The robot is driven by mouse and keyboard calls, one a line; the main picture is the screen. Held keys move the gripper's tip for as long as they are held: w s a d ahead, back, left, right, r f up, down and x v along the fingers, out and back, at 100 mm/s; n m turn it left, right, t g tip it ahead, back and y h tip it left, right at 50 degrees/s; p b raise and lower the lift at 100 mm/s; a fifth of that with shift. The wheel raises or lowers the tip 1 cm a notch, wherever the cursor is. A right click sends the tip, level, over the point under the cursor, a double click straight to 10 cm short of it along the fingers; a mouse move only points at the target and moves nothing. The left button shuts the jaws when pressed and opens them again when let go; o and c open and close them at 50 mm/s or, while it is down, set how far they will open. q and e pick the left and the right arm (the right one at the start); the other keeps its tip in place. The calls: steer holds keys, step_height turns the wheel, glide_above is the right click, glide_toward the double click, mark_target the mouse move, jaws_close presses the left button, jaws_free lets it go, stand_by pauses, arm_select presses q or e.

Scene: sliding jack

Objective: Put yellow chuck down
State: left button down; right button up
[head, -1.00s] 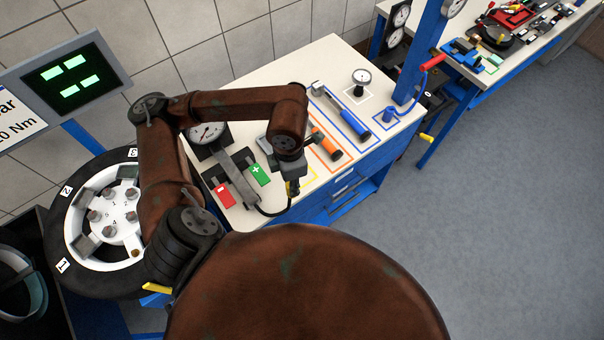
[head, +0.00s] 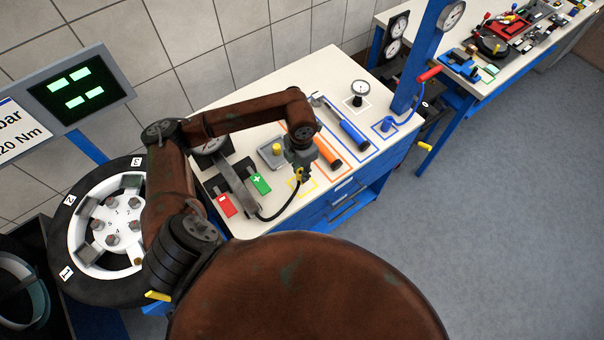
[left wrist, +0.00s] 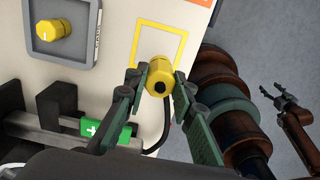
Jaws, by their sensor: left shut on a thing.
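The yellow chuck (left wrist: 159,73) has a dark hole in its end. In the left wrist view it sits between the fingertips of my left gripper (left wrist: 160,80), which is shut on it. The chuck overlaps the lower edge of a yellow square outline (left wrist: 184,42) on the white bench top. I cannot tell whether it touches the bench. In the head view the left gripper (head: 298,172) hangs over the bench by this outline (head: 313,185), and a black hose (head: 275,217) curves to it. My right gripper (left wrist: 279,96) shows open and empty at the right of the wrist view.
A grey box with a yellow knob (left wrist: 49,29) stands beside the outline. The green plus block (head: 261,184) and red block (head: 227,206) are to the left.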

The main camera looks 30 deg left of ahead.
arm_select(q)
steer(key=shift+w+a+f, duration=0.15)
steer(key=shift+w+f, duration=0.45)
steer(key=shift+f, duration=0.1)
step_height(320, 180, down, 3)
steer(key=shift+p, duration=0.55)
steer(key=shift+f, duration=0.1)
steer(key=shift+f, duration=0.15)
steer(key=c, duration=1.6)
jaws_free()
